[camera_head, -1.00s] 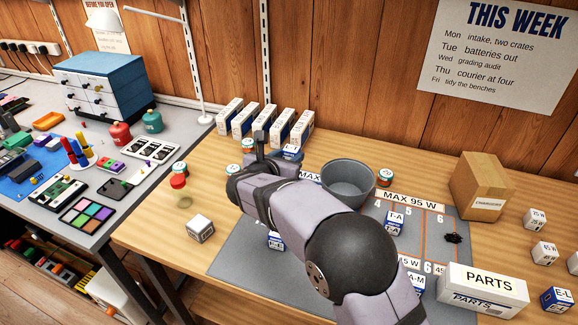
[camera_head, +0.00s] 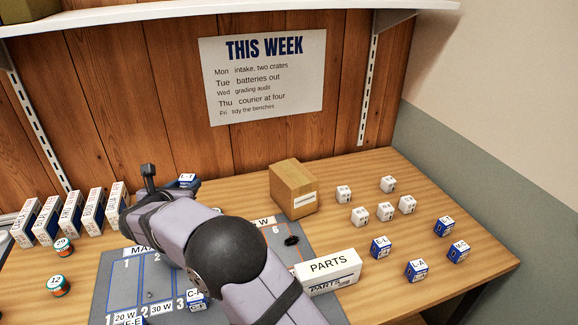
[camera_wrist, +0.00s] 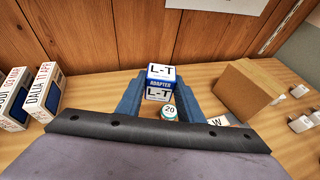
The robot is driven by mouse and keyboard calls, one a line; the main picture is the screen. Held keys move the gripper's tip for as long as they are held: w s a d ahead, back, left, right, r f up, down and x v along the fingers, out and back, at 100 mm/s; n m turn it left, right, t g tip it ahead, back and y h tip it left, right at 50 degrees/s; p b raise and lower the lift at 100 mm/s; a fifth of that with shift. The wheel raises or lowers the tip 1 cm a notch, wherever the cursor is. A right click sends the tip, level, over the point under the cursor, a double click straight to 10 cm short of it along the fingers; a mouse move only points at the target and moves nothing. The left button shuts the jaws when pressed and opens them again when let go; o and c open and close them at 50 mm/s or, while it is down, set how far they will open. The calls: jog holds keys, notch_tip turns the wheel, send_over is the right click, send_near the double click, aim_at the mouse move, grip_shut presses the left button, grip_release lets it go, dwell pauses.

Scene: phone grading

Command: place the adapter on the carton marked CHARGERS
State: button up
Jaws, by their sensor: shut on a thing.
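My gripper (camera_wrist: 158,98) is shut on the adapter, a small blue and white box marked L-T (camera_wrist: 159,82). The adapter is held between the two blue fingers, above the bench. In the head view the adapter (camera_head: 187,181) shows just past my wrist, which hides most of the fingers. The brown carton (camera_head: 293,190) stands on the bench to the right of the adapter, apart from it. Its white label is too small to read clearly now. The carton (camera_wrist: 245,90) also shows at the right of the wrist view.
White upright boxes (camera_head: 72,215) stand at the left. A white PARTS box (camera_head: 328,270) lies in front of the carton. Several small white cubes (camera_head: 387,184) and blue-white boxes (camera_head: 417,269) stand to the right. A round tin marked 20 (camera_wrist: 169,113) sits below the adapter in the wrist view.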

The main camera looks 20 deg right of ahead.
jog(key=w+d+r+m+g+h+p, duration=0.1)
jog(key=d+r+m+h+p, duration=0.1)
jog(key=d, duration=0.6)
jog(key=w+d+r+m+g+h+p, duration=0.1)
jog(key=w+d+r, duration=0.15)
jog(key=d, duration=0.65)
notch_tip(320, 180, up, 4)
jog(key=f+m+g+h+p, duration=0.1)
jog(key=m+h+p, duration=0.1)
jog(key=p, duration=0.1)
send_over(290, 176)
jog(key=shift+w+d+r, duration=0.1)
jog(key=shift+d+r, duration=0.05)
jog(key=shift+r, duration=0.1)
jog(key=shift+f+p, duration=0.5)
jog(key=shift+f, duration=4.4)
jog(key=shift+f, duration=0.1)
jog(key=shift+f, duration=0.15)
jog(key=o, duration=1)
jog(key=shift+o, duration=0.2)
